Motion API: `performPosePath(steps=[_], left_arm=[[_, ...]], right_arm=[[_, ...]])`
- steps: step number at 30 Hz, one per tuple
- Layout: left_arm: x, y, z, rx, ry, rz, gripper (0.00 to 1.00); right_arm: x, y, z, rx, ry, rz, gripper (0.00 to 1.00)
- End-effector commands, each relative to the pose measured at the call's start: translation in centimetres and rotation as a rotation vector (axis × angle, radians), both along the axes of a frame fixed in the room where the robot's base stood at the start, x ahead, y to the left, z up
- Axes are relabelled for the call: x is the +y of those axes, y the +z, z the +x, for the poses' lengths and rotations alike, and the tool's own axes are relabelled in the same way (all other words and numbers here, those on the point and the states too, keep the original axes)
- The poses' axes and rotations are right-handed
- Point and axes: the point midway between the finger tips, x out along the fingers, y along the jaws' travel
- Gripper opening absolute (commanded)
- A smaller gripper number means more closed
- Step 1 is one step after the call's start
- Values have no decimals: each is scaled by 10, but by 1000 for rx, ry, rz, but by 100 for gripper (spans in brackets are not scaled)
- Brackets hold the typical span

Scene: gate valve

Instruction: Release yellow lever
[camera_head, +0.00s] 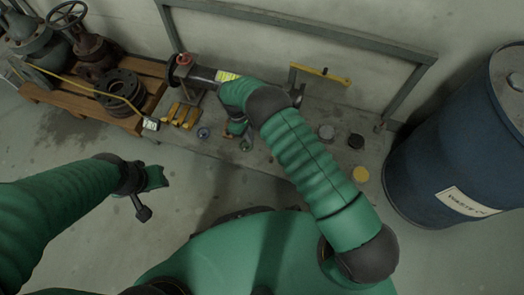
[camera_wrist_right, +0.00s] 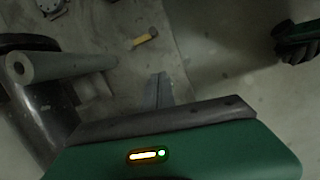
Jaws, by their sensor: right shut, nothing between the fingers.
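The yellow lever (camera_head: 322,74) is a thin bar above the back of the workbench, on the right part of the pipe assembly. It lies nearly level, tilted slightly down to the right. My right gripper (camera_head: 236,132) is below and left of the lever, over the bench, and apart from it. Its forearm partly hides the pipe. In the right wrist view its fingers (camera_wrist_right: 160,90) are together with nothing between them. My left gripper (camera_head: 148,190) hangs over the floor at the left, away from the bench; its finger opening is unclear.
The pipe (camera_head: 200,76) has a red part (camera_head: 183,60) at its left. Several yellow blocks (camera_head: 182,115) and small round parts lie on the bench (camera_head: 300,150). A blue waste drum (camera_head: 440,150) stands right. A wooden pallet (camera_head: 60,92) with valves and flanges is left.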

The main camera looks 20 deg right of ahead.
Motion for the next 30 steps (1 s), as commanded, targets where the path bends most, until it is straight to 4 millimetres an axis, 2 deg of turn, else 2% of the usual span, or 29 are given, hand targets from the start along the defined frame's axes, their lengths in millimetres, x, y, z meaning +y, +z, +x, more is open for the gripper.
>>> performPosePath(steps=[5, 16, 24, 30], left_arm=[[0, -15, 0, 0, 0, 0, 36], [0, -60, 0, 1, 0, 0, 36], [0, -68, 0, 0, 0, 0, 36], [0, -68, 0, 0, 0, 0, 36]], right_arm=[[-4, -24, -4, 1, -1, 0, 0], [-19, -104, -17, 2, -2, -1, 0], [-44, -98, -41, 1, -1, 0, 0], [-48, -96, -44, 0, -1, 0, 0]])
